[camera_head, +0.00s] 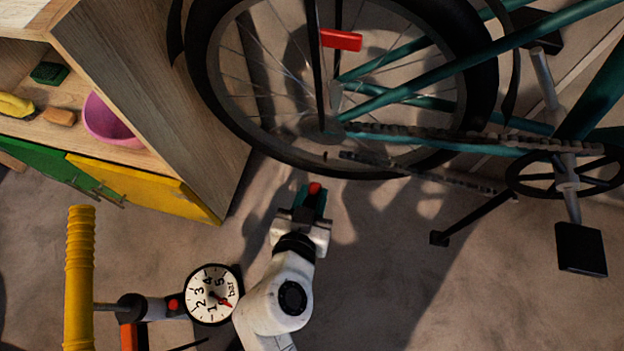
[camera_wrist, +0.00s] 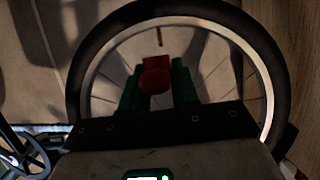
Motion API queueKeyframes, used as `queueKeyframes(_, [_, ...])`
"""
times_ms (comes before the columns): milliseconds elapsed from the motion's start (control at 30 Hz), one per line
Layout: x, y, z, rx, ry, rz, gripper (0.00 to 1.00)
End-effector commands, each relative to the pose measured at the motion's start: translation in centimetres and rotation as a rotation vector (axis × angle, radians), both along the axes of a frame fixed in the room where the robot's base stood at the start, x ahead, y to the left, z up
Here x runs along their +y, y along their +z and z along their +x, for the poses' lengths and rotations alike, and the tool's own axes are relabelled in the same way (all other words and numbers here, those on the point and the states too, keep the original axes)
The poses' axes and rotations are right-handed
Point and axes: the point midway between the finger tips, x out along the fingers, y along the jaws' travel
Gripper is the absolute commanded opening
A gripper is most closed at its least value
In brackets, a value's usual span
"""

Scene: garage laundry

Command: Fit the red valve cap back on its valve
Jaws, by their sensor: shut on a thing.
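The red valve cap (camera_head: 314,188) is between the fingertips of my gripper (camera_head: 312,197), just outside the near edge of the bicycle's rear wheel (camera_head: 205,92) in the head view. In the wrist view the rounded red cap (camera_wrist: 155,81) sits between the two dark green fingers of my gripper (camera_wrist: 157,88). My gripper is shut on it. A small dark stub (camera_head: 325,155), possibly the valve, shows by the near rim. The cap looks apart from the stub in the head view.
A teal bicycle frame (camera_head: 480,52) and a pedal (camera_head: 580,249) are at the right. A red reflector (camera_head: 341,40) is near the wheel. A wooden shelf (camera_head: 150,90) stands left. A pump with gauge (camera_head: 212,294) and yellow handle (camera_head: 80,275) stands nearby.

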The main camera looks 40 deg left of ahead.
Motion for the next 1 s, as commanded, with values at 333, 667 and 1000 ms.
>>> queueKeyframes(333, [-0.2, 0.0, 0.0, 0.001, -0.003, 0.0, 0.01])
queueKeyframes(667, [1.2, 0.1, 2.0, 0.001, -0.002, 0.001, 0.01])
queueKeyframes(1000, [2.8, 0.1, 4.6, 0.0, -0.002, 0.0, 0.01])
